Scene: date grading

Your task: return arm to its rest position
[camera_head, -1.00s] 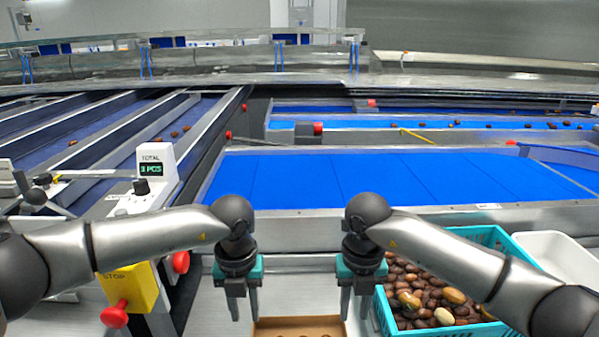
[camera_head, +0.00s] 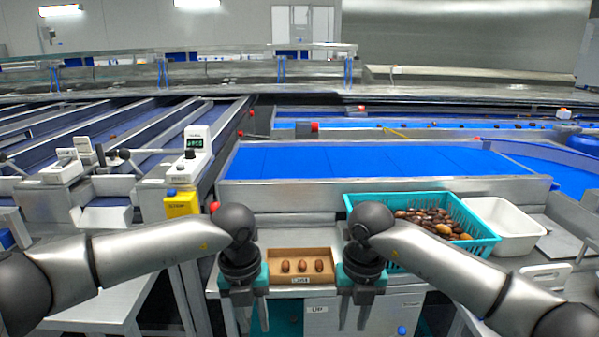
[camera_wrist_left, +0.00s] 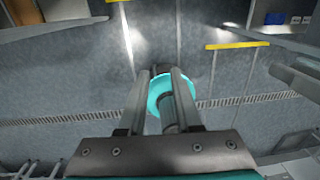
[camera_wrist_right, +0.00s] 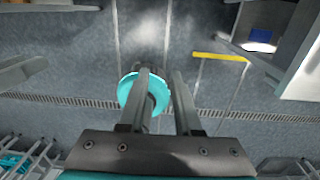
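My left gripper (camera_head: 253,316) points down at the front left of the small brown tray (camera_head: 275,283) in the head view. Its two fingers stand apart with nothing between them, as the left wrist view (camera_wrist_left: 160,100) shows. My right gripper (camera_head: 355,312) points down at the tray's right side. Its fingers are also apart and empty in the right wrist view (camera_wrist_right: 162,100). Only floor and fixtures lie below both grippers. The tray holds three brown dates (camera_head: 302,267) in a row and rests on the metal bench.
A teal crate (camera_head: 487,246) of dates stands right of the tray, partly behind my right arm. A white bin (camera_head: 510,240) is beside it. A blue belt (camera_head: 370,162) runs behind. A yellow stop box (camera_head: 182,206) and a counter display (camera_head: 196,143) stand on the left.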

